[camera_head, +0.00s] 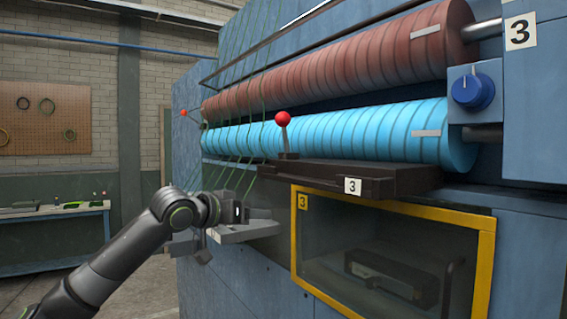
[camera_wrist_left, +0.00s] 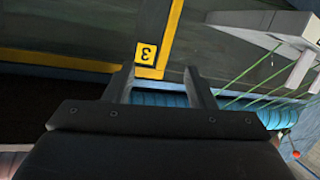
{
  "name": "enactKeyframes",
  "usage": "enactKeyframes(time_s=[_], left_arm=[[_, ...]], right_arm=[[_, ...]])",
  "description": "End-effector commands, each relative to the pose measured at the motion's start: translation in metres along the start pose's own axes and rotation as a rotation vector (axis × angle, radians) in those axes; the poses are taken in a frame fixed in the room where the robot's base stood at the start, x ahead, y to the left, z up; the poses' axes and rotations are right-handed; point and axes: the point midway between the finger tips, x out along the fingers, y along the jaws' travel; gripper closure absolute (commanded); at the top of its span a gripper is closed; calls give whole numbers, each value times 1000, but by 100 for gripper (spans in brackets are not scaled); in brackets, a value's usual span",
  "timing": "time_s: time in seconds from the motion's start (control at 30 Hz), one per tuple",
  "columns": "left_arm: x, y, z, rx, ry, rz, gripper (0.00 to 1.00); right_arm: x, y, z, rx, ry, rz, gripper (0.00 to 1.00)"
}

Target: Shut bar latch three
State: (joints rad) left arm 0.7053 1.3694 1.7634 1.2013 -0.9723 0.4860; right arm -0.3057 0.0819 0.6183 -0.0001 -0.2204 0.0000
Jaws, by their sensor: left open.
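Bar latch three (camera_head: 345,180) is a dark bar with a white "3" plate, lying across the machine below the cyan roller. Its lever with a red ball knob (camera_head: 283,118) stands nearly upright near the bar's left end. My left gripper (camera_head: 240,212) is left of and below the bar, apart from the lever. In the left wrist view its two fingers (camera_wrist_left: 160,82) are spread with nothing held between them. The yellow "3" tag (camera_wrist_left: 146,53) shows just beyond the fingers there. My right gripper is not in view.
A yellow-framed window (camera_head: 393,206) is below the bar. A grey ledge (camera_head: 250,234) with green strands above it is close to my left gripper. A maroon roller (camera_head: 350,62) and a cyan roller (camera_head: 350,132) run above. A blue knob (camera_head: 473,90) is at right.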

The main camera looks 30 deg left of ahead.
Motion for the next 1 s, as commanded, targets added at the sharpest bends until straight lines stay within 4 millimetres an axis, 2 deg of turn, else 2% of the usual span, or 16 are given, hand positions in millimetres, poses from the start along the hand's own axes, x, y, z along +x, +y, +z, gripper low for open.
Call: enactKeyframes(time_s=[0.03,0.1,0.2,0.3,0.43,0.53,0.63,1.0], left_arm=[[-30,26,-30,45,14,22,50],[-62,52,-53,77,18,44,50],[-103,62,-98,42,93,64,50],[-141,75,-131,20,149,86,50],[-176,86,-156,-1,198,107,50],[-186,90,-164,-11,212,116,50],[-182,92,-168,-14,212,120,50],[-135,98,-179,-14,211,123,50]], right_arm=[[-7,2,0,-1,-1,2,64],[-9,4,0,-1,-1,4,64],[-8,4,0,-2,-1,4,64],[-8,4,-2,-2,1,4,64],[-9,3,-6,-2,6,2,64],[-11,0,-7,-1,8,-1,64],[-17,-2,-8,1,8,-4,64],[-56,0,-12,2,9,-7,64]])
